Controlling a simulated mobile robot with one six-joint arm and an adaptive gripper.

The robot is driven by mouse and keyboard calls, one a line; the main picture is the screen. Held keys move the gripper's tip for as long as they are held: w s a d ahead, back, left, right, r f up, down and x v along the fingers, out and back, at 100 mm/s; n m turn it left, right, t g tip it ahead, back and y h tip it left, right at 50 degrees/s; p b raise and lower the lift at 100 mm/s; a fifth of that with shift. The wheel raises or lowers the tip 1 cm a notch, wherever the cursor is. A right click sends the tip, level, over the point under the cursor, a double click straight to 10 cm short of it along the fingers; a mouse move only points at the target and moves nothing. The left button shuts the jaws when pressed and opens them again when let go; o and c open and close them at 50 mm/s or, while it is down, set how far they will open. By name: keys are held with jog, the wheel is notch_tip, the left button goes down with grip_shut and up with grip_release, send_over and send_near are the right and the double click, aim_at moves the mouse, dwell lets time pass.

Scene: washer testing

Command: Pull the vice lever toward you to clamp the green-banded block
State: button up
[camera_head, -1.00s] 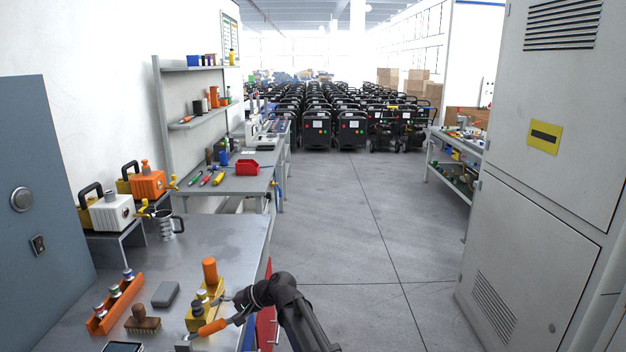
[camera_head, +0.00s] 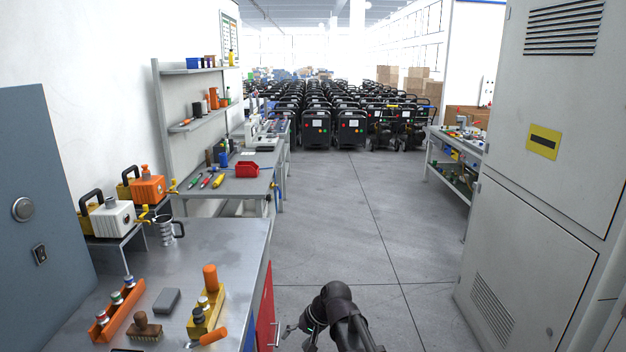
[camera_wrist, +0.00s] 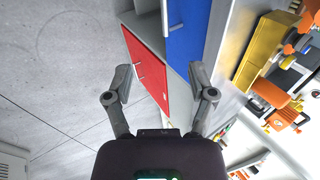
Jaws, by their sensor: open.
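The yellow vice (camera_head: 196,328) stands near the right edge of the grey bench (camera_head: 225,240) in the head view. It has an upright orange handle (camera_head: 210,278) and a low orange lever (camera_head: 213,337) across its near end, its orange end pointing right. The vice also shows at the right of the wrist view (camera_wrist: 257,55). I cannot make out a green-banded block in its jaws. My gripper (camera_wrist: 162,84) is open and empty, fingers spread, beyond the bench edge. In the head view my gripper (camera_head: 299,331) is right of the lever, apart from it.
An orange rack (camera_head: 122,312) holds several colour-banded pieces. A brush (camera_head: 144,330) and a grey block (camera_head: 166,300) lie between rack and vice. A red cabinet front (camera_head: 266,310) is below the bench. Open floor (camera_head: 370,230) lies right of it, before a tall grey cabinet (camera_head: 535,220).

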jog(key=s+d+h+p, duration=0.1)
jog(key=s+d+h, duration=0.2)
jog(key=d, duration=0.7)
jog(key=s+d+r+h+p, duration=0.1)
jog(key=s+d+h+p, duration=0.1)
jog(key=s+d, duration=0.4)
jog(key=d+h, duration=0.1)
jog(key=d, duration=0.4)
jog(key=shift+s+d+n+g, duration=0.25)
jog(key=shift+n+g, duration=0.05)
jog(key=shift+g, duration=0.1)
